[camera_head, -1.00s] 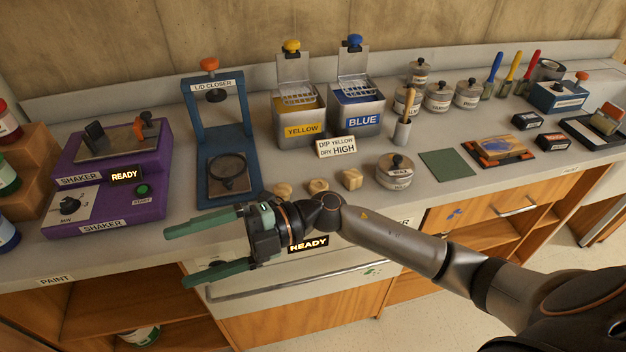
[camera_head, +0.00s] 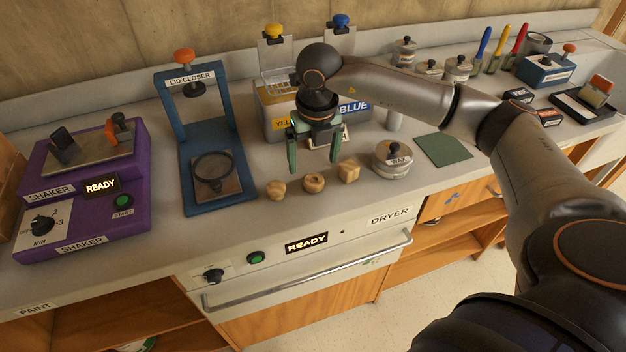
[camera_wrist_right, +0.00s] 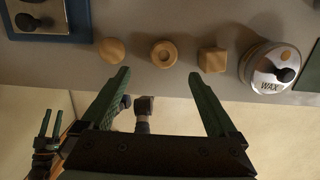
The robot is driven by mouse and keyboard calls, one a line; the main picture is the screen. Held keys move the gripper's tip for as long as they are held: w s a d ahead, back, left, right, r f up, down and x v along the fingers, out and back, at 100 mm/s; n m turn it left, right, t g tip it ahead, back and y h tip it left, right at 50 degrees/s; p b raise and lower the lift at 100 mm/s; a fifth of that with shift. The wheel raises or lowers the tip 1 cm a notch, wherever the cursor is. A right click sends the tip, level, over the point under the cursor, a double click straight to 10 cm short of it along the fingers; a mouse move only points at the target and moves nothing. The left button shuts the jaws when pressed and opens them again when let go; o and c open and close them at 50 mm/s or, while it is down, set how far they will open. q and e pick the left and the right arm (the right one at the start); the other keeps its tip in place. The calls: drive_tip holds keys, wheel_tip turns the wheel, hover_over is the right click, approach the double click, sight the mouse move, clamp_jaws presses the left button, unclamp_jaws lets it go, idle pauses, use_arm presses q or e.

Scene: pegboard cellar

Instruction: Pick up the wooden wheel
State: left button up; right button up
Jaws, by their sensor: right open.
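The wooden wheel (camera_head: 313,183), a small light-brown disc with a centre hole, lies on the grey counter between a wooden ball (camera_head: 276,190) and a wooden cube (camera_head: 349,171). My right gripper (camera_head: 315,166) points down above and just behind the wheel, its green fingers apart and empty. In the right wrist view the wheel (camera_wrist_right: 164,53) shows whole, just beyond the open fingertips (camera_wrist_right: 160,75) and roughly centred between them. What seems to be my left gripper (camera_wrist_right: 48,125) shows small at the lower left there; its opening is unclear.
A WAX tin (camera_head: 393,160) stands right of the cube. The blue lid closer (camera_head: 217,197) stands left of the ball. The yellow and blue paint tins are partly hidden behind my right arm. The dryer front with its handle (camera_head: 310,270) lies below the counter edge.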

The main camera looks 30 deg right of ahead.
sight(314, 180)
drive_tip(key=f, duration=0.2)
drive_tip(key=shift+w+f, duration=0.2)
drive_tip(key=shift+f, duration=0.15)
drive_tip(key=f, duration=0.3)
drive_tip(key=w+d+f+p, duration=0.1)
drive_tip(key=f, duration=0.1)
drive_tip(key=c, duration=1.4)
drive_tip(key=shift+r, duration=0.15)
